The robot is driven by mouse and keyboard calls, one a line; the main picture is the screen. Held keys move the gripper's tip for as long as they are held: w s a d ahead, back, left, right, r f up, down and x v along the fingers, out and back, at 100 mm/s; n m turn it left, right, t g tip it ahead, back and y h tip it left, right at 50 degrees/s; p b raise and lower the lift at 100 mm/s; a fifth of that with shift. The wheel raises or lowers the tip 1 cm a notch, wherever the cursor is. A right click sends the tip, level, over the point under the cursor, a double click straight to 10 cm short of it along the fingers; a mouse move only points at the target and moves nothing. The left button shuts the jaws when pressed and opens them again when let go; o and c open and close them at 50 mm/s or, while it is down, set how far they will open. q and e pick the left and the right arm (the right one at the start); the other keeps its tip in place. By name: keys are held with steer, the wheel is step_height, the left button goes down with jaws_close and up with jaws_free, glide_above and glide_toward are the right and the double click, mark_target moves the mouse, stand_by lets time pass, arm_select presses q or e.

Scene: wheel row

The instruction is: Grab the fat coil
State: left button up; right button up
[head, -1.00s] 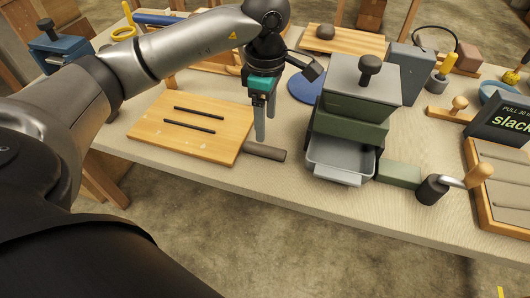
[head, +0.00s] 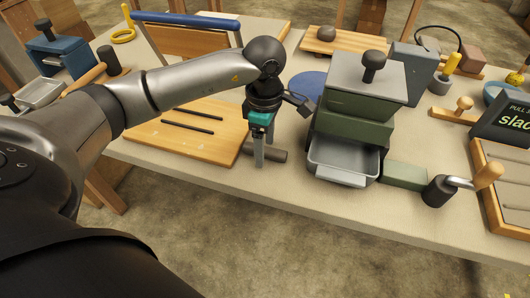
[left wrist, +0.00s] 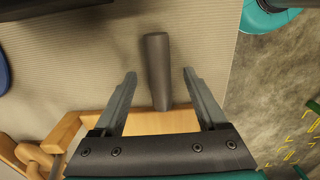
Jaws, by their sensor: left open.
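The fat coil (head: 278,154) is a thick dark grey cylinder lying on the table beside the right edge of the wooden board (head: 147,127). My left gripper (head: 264,160) is open and points down at the coil, with a finger hiding part of it in the head view. In the left wrist view the coil (left wrist: 157,62) lies lengthwise between the two spread fingers, with a gap on each side. Two thin black coils (head: 193,119) lie on the board. My right gripper is not in view.
A green box with a grey lid and an open grey tray (head: 340,160) stands just right of the coil. The table's front edge is close in front of the coil.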

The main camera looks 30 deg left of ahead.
arm_select(q)
steer(key=shift+f, duration=0.1)
jaws_close()
stand_by(0.6)
